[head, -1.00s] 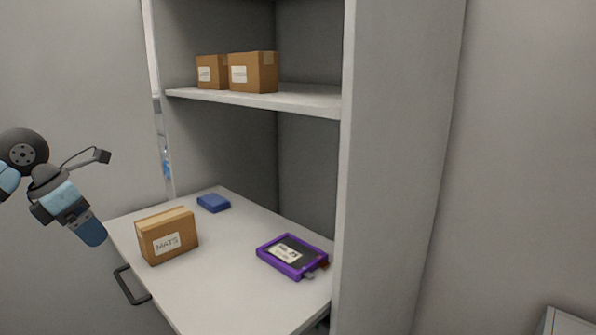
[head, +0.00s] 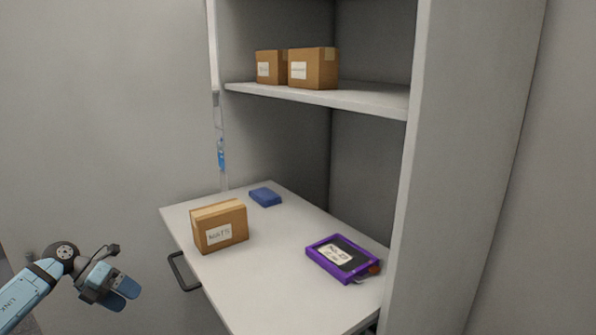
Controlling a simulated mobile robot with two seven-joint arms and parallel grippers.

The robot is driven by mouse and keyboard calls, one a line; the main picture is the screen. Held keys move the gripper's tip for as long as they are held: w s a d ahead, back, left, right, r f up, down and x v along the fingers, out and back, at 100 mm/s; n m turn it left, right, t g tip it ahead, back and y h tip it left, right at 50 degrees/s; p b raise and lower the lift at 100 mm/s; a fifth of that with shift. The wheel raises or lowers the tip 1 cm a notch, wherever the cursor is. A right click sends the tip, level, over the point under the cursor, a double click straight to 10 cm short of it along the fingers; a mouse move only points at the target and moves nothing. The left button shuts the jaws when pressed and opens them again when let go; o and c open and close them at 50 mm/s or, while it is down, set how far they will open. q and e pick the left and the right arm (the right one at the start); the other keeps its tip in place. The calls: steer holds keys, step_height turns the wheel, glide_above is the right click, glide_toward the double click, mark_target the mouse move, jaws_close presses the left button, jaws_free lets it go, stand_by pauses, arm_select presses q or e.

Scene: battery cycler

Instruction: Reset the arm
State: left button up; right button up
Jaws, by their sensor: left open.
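My left gripper (head: 122,293) is at the lower left in the head view. It is open, with nothing between its blue fingers, and it is in the air left of the white work surface (head: 290,268) and its dark handle. It is apart from everything there. My left arm (head: 24,292) comes in from the left edge. My right gripper is not in view.
On the work surface are a cardboard box marked MATS (head: 220,226), a small blue block (head: 265,197) and a purple-framed battery module (head: 343,259). Two cardboard boxes (head: 313,69) stand on the shelf above. A dark handle (head: 181,272) juts out at the surface's left side.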

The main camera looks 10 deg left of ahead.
arm_select(q)
steer(key=w+a+r+n+t+y, duration=0.1)
steer(key=w+a+r+n+t, duration=0.4)
steer(key=w+r+n+t, duration=0.8)
steer(key=s+a+f+n+y, duration=0.2)
steer(key=a+f+n+y, duration=0.2)
steer(key=a+n+y, duration=1.05)
steer(key=s+d+f+n+g+h, duration=0.1)
steer(key=s+d+f+g+h, duration=0.15)
steer(key=s+d+f, duration=0.75)
steer(key=s+d+f+n+g+h, duration=0.1)
steer(key=s+d+f+h, duration=0.25)
steer(key=d+f, duration=1.5)
steer(key=s+d+n+h+p, duration=0.1)
steer(key=s+d+h, duration=0.1)
steer(key=s+d, duration=0.8)
steer(key=s+d+n+g+h+p, duration=0.1)
steer(key=s+d+n+h+p, duration=0.1)
steer(key=s+d, duration=0.8)
steer(key=shift+d+p, duration=0.3)
steer(key=shift+d, duration=2.45)
